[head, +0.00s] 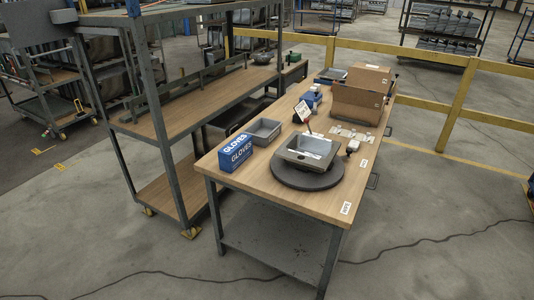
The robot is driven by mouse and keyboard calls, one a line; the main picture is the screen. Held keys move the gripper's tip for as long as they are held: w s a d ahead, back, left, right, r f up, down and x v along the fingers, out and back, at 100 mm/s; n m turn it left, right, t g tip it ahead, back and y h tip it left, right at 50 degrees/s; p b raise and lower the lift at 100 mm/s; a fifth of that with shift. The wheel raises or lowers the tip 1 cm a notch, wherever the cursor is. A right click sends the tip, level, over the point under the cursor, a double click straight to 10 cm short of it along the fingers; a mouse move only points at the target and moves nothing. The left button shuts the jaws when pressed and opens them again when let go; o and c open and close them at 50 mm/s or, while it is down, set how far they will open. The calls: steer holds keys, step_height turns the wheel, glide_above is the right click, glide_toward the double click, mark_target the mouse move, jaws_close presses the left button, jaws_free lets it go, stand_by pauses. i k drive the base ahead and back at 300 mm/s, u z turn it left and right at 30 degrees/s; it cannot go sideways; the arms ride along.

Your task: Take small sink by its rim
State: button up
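A small grey metal sink (308,153) sits on a round dark turntable (306,179) near the front end of the wooden workbench. Its bowl faces up and its rim is exposed on all visible sides. My gripper is not in view.
A blue glove box (235,152) stands at the bench's left edge. Cardboard boxes (360,96) stand at the back of the workbench (272,192). A shelving rack (170,120) stands close at left. Open floor lies in front, crossed by a black cable (150,276).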

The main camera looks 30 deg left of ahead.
mark_target(315, 154)
steer(key=u, duration=0.35)
steer(key=k, duration=0.25)
steer(key=u, duration=1.5)
steer(key=k, duration=0.65)
steer(key=z, duration=0.35)
steer(key=i, duration=1.65)
steer(key=u, duration=0.25)
